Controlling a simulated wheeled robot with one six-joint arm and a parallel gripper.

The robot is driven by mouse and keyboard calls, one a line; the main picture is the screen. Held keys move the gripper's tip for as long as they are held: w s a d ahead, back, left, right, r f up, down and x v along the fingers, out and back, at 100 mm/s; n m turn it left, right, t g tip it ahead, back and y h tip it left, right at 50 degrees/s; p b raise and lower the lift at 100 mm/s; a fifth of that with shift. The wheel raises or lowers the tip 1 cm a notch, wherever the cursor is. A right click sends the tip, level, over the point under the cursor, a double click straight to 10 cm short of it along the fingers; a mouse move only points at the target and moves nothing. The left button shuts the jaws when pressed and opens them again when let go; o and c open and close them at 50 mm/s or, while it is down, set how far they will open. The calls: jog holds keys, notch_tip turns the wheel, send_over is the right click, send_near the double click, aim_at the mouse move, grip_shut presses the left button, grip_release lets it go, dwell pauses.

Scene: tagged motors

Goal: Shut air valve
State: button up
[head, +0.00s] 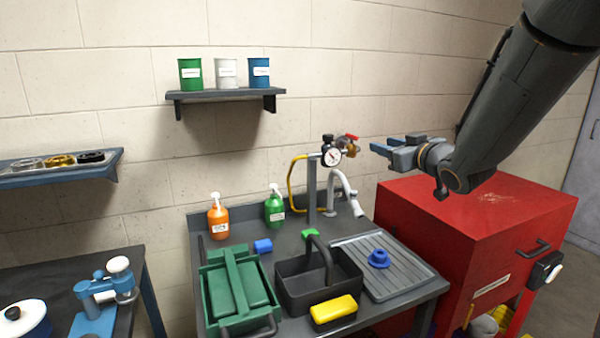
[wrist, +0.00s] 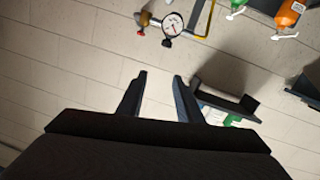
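The air valve (head: 347,144) is a brass fitting with a red handle, to the right of a round white-faced gauge (head: 331,156) on a grey post above the workbench. In the wrist view the gauge (wrist: 172,24) and the brass valve (wrist: 144,19) with its red end show at the top, beyond the fingertips. My gripper (head: 378,149) is just right of the valve in the head view, pointing left towards it, with no contact visible. In the wrist view my gripper (wrist: 160,78) has its two fingers apart with nothing between them.
The bench holds a black caddy (head: 290,292), green toolbox (head: 220,305), orange bottle (head: 218,222), green bottle (head: 274,210) and drainer (head: 400,265) with a blue part (head: 379,258). A curved tap (head: 345,190) stands below the valve. A red cabinet (head: 470,215) lies under my arm. A shelf (head: 225,95) holds three cans.

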jog(key=s+d+f+m+g+h+b, duration=0.1)
jog(key=s+f+m+g+h+b, duration=0.3)
jog(key=f, duration=0.7)
jog(key=s+d+f+g+h+b, duration=0.15)
jog(key=s+f, duration=0.35)
jog(key=f, duration=0.5)
jog(key=s+a+f+g+b, duration=0.1)
jog(key=s+f+g, duration=0.4)
jog(key=s, duration=0.6)
jog(key=s+a+f+m+g+b, duration=0.1)
jog(key=s+a+f+g, duration=0.3)
jog(key=s+f, duration=0.5)
jog(key=shift+s+a+g+b, duration=0.35)
jog(key=shift+s+b, duration=0.35)
jog(key=shift+s, duration=0.5)
